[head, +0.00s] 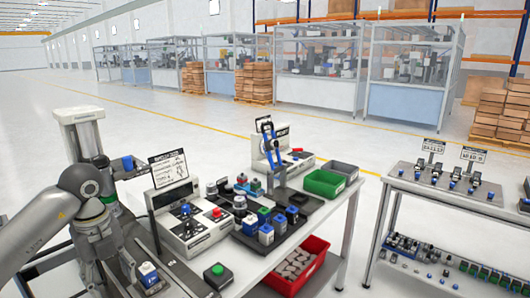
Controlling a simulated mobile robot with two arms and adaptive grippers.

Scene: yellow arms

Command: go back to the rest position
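My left arm comes in from the left edge, and my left gripper (108,277) points down at the lower left, beside the workbench (335,222). Its fingers look spread apart, with nothing visible between them; the tips are near the bottom edge and hard to make out. A small block with a blue top (148,274) is just right of the gripper; I cannot tell whether they touch. My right gripper is not in view.
The bench holds a control box (192,232) with buttons, blue-topped blocks (265,234), a green bin (324,183) and a grey bin (341,170). A red crate (318,272) is below its front edge. A second table (455,191) stands right. Open floor lies behind.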

